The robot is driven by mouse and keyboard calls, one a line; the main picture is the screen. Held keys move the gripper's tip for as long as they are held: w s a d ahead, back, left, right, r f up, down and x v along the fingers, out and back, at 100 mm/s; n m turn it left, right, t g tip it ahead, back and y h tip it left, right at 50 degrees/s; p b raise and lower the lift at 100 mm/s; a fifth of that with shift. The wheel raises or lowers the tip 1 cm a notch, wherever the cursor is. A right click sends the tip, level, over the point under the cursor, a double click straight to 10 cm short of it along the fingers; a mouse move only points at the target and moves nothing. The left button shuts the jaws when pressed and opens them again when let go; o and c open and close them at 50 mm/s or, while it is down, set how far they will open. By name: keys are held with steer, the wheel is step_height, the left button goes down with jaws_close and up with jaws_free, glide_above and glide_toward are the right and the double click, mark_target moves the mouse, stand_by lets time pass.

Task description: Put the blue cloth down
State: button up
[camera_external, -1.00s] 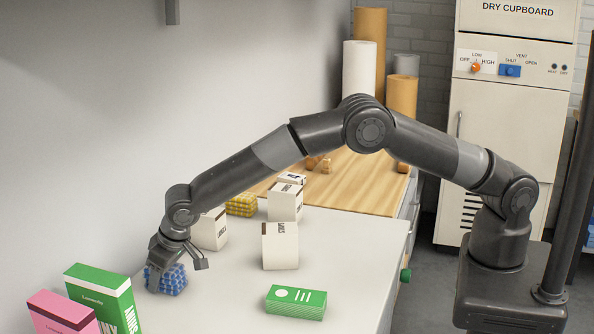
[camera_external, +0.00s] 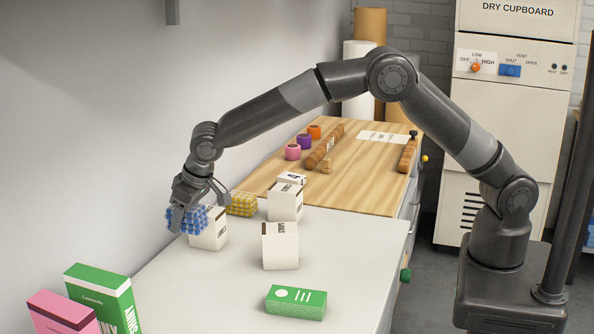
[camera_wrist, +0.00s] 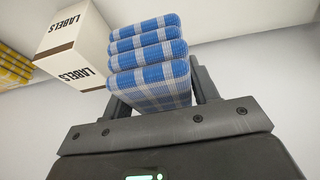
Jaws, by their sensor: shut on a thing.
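The blue checked cloth (camera_external: 188,219) is a folded stack held in my gripper (camera_external: 190,205), raised above the white worktop near the wall. In the wrist view the blue cloth (camera_wrist: 148,55) sits between the two fingers of my gripper (camera_wrist: 152,92), which is shut on it. A white labels box (camera_external: 209,232) stands just behind and right of the cloth in the external view; I cannot tell whether they touch. The same labels box (camera_wrist: 78,42) shows left of the cloth in the wrist view.
A yellow checked cloth (camera_external: 242,204) lies behind. Green (camera_external: 103,296) and pink (camera_external: 62,314) boxes are at front left. The worktop's front middle is clear.

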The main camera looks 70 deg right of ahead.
steer(key=shift+s+d+r, duration=0.1)
steer(key=shift+d+r, duration=0.35)
steer(key=shift+d, duration=0.25)
steer(key=r, duration=0.5)
steer(key=shift+d+r, duration=0.1)
steer(key=shift+d, duration=0.2)
steer(key=s+d+m+h, duration=0.1)
steer(key=s+d+m, duration=0.2)
steer(key=d, duration=1.1)
steer(key=s+d+m+g+h, duration=0.1)
steer(key=s+d+m, duration=0.2)
steer(key=d, duration=1.1)
steer(key=s+d+m+h, duration=0.1)
steer(key=s+d+m, duration=0.25)
steer(key=d, duration=1.05)
steer(key=s+d+m+g+h, duration=0.15)
steer(key=s+d+m, duration=0.25)
steer(key=s+d, duration=0.95)
steer(key=s+d+m+g, duration=0.2)
steer(key=s+d+m, duration=0.3)
steer(key=s+d, duration=0.8)
glide_above(368, 183)
steer(key=a, duration=0.1)
step_height(368, 183, down, 12)
steer(key=shift+a+f, duration=0.1)
steer(key=shift+f, duration=2.1)
